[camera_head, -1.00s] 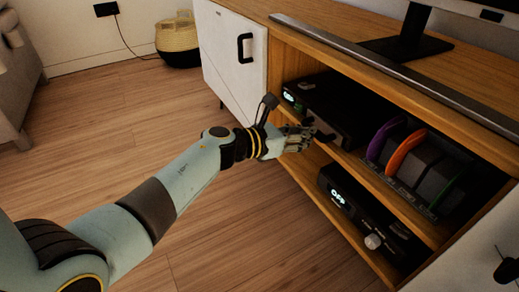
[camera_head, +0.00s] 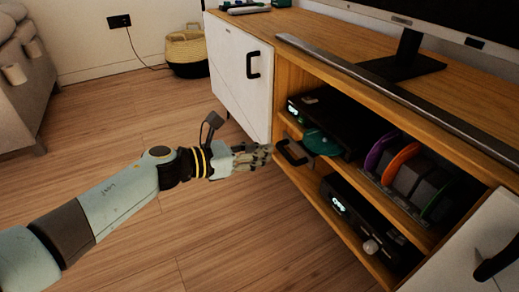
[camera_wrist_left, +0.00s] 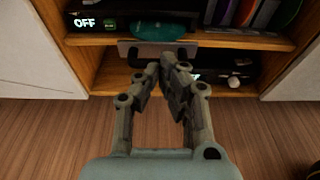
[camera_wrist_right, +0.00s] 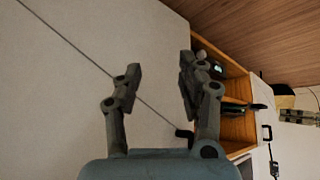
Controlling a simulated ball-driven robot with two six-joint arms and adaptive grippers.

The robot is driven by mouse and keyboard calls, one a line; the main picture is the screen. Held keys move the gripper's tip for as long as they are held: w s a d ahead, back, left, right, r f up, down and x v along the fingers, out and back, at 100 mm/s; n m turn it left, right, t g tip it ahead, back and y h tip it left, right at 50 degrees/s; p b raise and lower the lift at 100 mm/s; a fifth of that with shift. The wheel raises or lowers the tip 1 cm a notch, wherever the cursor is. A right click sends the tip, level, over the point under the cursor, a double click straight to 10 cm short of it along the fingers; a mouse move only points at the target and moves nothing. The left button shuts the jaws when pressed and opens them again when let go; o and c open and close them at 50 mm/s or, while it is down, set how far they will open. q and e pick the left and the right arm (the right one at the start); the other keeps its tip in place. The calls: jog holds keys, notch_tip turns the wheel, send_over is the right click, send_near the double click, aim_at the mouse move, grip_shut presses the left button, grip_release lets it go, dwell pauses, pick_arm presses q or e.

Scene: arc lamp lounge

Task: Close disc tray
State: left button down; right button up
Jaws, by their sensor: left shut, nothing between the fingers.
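The black disc player (camera_head: 335,118) sits on the upper shelf of the cabinet. Its disc tray (camera_head: 322,144) sticks out of the front, with a teal disc (camera_head: 318,138) on it and a dark handle (camera_head: 291,152) at its front edge. In the left wrist view the tray's grey front plate (camera_wrist_left: 180,50) and the disc (camera_wrist_left: 157,31) lie beyond the fingertips. My left gripper (camera_head: 268,153) is shut and empty, just in front of the handle; contact cannot be told. My right gripper (camera_wrist_right: 161,75) is open and empty, in the right wrist view only.
Coloured disc cases (camera_head: 400,163) stand right of the player. A second black device (camera_head: 362,220) sits on the lower shelf. White cabinet doors flank the open shelves, the left door (camera_head: 238,75) with a black handle. A metal bar (camera_head: 400,95) runs along the cabinet top. The wooden floor (camera_head: 150,220) is clear.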

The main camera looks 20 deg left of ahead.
pick_arm(q)
jog(key=s+f+v, duration=0.1)
jog(key=f+v, duration=0.1)
jog(key=v, duration=0.7)
jog(key=b+x, duration=0.3)
jog(key=x, duration=1)
jog(key=shift+w+f, duration=0.25)
jog(key=shift+w, duration=0.05)
pick_arm(e)
jog(key=f+t, duration=0.1)
jog(key=s+f+t, duration=0.1)
jog(key=f+t, duration=0.1)
jog(key=t, duration=0.1)
jog(key=shift+s+a, duration=0.15)
jog(key=shift+a, duration=0.1)
